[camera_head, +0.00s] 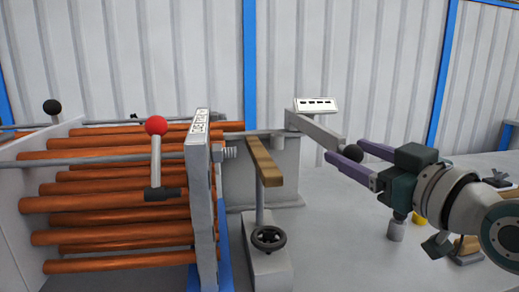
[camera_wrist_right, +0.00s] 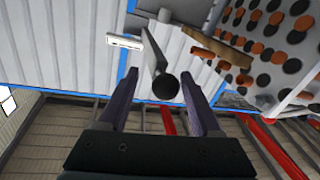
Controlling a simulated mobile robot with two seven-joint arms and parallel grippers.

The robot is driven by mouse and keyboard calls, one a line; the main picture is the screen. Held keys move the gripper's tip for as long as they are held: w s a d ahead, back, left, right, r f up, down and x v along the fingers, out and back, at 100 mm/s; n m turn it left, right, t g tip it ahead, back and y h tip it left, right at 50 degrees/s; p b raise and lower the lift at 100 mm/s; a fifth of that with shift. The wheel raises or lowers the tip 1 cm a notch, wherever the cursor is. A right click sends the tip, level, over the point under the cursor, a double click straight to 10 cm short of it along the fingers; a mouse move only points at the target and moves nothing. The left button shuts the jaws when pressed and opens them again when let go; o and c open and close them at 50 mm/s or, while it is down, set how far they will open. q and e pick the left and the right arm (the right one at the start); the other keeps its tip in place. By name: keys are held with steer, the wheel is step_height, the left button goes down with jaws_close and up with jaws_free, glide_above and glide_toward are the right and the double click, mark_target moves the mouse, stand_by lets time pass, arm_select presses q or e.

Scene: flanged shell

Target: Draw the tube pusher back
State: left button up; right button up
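A grey bar (camera_head: 315,128) runs out from a block behind the table and ends in a black ball knob (camera_head: 353,153); it looks like the tube pusher's handle. My right gripper (camera_head: 345,151) is open, with one purple finger on each side of the knob. In the right wrist view, the black knob (camera_wrist_right: 166,86) shows between the fingertips, with clear gaps to both fingers, and the grey bar (camera_wrist_right: 153,50) runs away behind it. Whether the knob lies fully between the fingers in depth is hard to tell. Orange tubes (camera_head: 120,205) fill the rack at left. My left gripper is out of view.
A grey upright plate (camera_head: 200,200) stands at the tubes' right end. A red-knobbed lever (camera_head: 156,127) stands before the tubes. A wooden bar (camera_head: 263,160) on a post with a dark handwheel (camera_head: 268,238) stands centrally. Small grey and yellow parts (camera_head: 397,230) lie below my right arm.

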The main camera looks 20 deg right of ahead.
steer(key=shift+a, duration=0.1)
steer(key=s, duration=1)
steer(key=shift+a, duration=0.15)
stand_by(0.3)
